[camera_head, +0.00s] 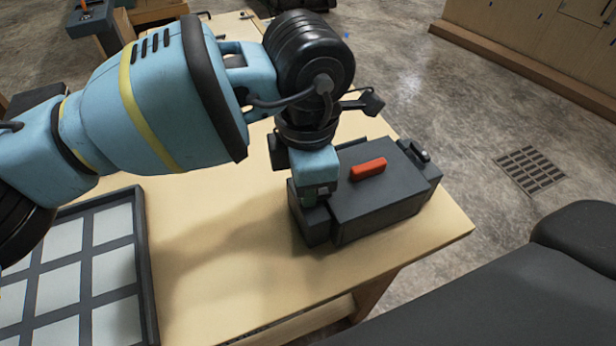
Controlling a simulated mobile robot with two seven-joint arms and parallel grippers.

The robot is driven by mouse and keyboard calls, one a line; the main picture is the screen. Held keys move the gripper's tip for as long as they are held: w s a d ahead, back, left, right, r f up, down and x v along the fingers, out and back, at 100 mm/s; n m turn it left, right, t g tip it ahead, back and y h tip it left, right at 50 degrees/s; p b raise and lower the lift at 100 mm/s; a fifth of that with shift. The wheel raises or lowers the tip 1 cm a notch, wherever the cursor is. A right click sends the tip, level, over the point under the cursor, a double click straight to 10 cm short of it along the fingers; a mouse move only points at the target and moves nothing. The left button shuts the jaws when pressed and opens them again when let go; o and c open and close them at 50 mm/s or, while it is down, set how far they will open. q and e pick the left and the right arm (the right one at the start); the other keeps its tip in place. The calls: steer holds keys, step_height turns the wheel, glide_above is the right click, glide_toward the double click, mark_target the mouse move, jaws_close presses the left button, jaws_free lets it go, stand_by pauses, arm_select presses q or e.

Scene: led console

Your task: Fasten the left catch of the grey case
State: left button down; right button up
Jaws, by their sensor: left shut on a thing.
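The grey case (385,210) sits on the wooden table near its right corner, with a red handle (368,168) on top. A small metal catch (420,152) shows at the case's right end. My left gripper (312,200) points down at the left end of the case. It is shut on the left catch, which is mostly hidden behind the gripper and its wrist. My right gripper is not in view.
A dark-framed tray with pale panels (147,270) lies at the left of the wooden table (215,270). The table's front and right edges run close to the case. Bare table lies between tray and case.

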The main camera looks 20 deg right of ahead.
arm_select(q)
steer(key=shift+n+p, duration=0.35)
steer(key=shift+n, duration=0.75)
steer(key=c, duration=1.5)
jaws_free()
steer(key=shift+o, duration=0.2)
step_height(320, 180, up, 8)
steer(key=shift+f, duration=0.1)
